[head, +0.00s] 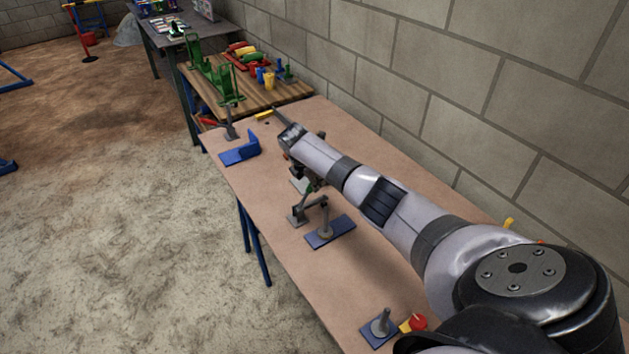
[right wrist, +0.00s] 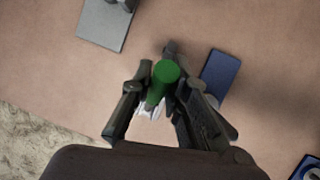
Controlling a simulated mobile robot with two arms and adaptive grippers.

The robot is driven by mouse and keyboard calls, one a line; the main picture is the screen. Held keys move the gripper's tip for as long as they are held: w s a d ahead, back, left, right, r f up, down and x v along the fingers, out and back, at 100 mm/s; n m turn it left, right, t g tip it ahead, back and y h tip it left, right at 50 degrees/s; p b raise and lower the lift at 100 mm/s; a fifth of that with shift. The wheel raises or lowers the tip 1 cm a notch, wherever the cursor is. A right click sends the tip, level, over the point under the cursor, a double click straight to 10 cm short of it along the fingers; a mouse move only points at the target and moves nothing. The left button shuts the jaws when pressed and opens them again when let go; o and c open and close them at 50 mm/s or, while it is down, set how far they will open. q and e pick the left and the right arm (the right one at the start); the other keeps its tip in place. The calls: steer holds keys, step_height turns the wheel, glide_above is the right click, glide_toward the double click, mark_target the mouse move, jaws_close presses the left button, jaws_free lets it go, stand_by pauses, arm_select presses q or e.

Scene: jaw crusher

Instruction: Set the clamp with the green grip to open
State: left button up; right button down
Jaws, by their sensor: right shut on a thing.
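The green grip (right wrist: 162,80) of the clamp stands between the fingers of my right gripper (right wrist: 163,92) in the right wrist view. The fingers are shut on it, one on each side. Pale metal shows below the grip; most of the clamp is hidden behind the gripper. In the head view a small bit of green (head: 312,187) shows beside the dark gripper, under my right arm. Whether the clamp stands open or closed cannot be told. My left gripper is in neither view.
On the brown table (head: 285,275) stand a grey lever fixture (head: 297,218), a blue plate with a grey post (head: 330,232), a blue angled block (head: 240,150) and another post on a blue base (head: 380,327) near a red knob (head: 418,322). A block wall runs along the right.

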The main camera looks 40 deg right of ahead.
steer(key=shift+a+r, duration=0.1)
steer(key=shift+a, duration=0.05)
stand_by(0.5)
steer(key=shift+w+a+r+h+p, duration=0.15)
steer(key=shift+a+r+h+p, duration=0.25)
steer(key=shift+a+h+p, duration=0.4)
steer(key=shift+w+a+r+h+p, duration=0.1)
steer(key=shift+a+r+h+p, duration=0.2)
steer(key=shift+a+h, duration=0.4)
steer(key=shift+w+a+h, duration=0.1)
steer(key=shift+a+h, duration=0.45)
steer(key=shift+h, duration=0.25)
steer(key=shift+w+a+r+n+h+b, duration=0.1)
steer(key=shift+a+n+h+b, duration=0.2)
steer(key=shift+a+h+b, duration=0.8)
steer(key=c, duration=1.7)
jaws_free()
steer(key=shift+a, duration=0.15)
steer(key=shift+o, duration=0.8)
